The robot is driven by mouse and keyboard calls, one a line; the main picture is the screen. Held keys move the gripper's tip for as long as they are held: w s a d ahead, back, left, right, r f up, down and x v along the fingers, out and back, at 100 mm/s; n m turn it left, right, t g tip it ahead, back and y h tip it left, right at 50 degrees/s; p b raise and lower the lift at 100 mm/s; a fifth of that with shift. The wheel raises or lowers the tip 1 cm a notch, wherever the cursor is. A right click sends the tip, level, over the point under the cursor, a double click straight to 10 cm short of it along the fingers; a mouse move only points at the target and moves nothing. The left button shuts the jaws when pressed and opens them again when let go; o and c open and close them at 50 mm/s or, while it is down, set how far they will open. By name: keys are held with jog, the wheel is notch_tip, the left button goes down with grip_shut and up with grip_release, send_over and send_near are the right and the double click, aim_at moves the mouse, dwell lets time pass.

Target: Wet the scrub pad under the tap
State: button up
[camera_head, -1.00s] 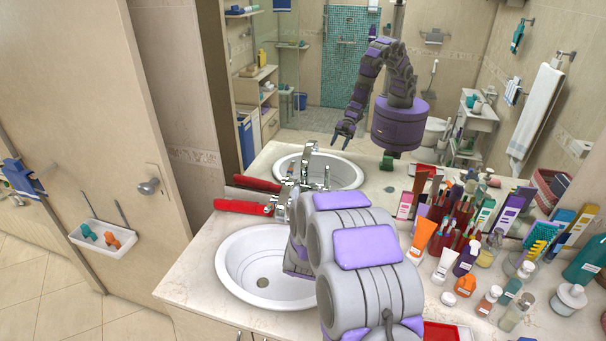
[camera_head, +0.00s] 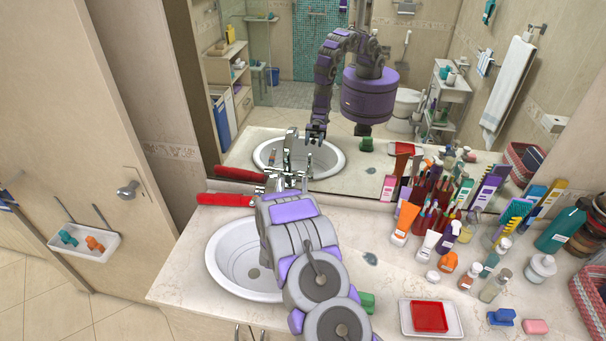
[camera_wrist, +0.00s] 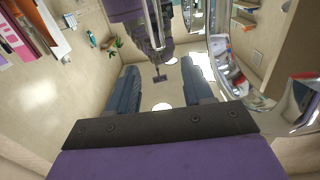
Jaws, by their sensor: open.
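My gripper (camera_wrist: 160,76) is open, with nothing visible between its two blue-grey fingers in the wrist view. In the head view my arm hides it; its mirror reflection (camera_head: 316,133) shows it near the tap. The chrome tap (camera_head: 288,178) stands at the back of the white basin (camera_head: 228,262); shiny chrome (camera_wrist: 292,98) also shows close at the right of the wrist view. A green block (camera_head: 367,301), possibly the scrub pad, lies on the counter right of the basin, partly hidden by my arm. I cannot tell for sure which item is the pad.
A red-handled item (camera_head: 225,199) lies left of the tap. A white tray (camera_head: 407,328) with a red piece, a blue block (camera_head: 501,317) and a pink block (camera_head: 535,326) are at the front right. Crowded bottles and tubes (camera_head: 405,222) fill the back right. The mirror (camera_head: 400,80) stands behind.

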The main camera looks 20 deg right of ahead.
aim_at(304, 179)
jog(key=p+x, duration=0.1)
jog(key=x, duration=1)
jog(key=shift+w+d, duration=0.25)
jog(key=shift+w+d+f+p, duration=0.15)
jog(key=shift+w+d+p, duration=0.2)
jog(key=shift+w+d, duration=0.4)
jog(key=shift+a, duration=0.1)
jog(key=shift+c, duration=1.1)
grip_shut()
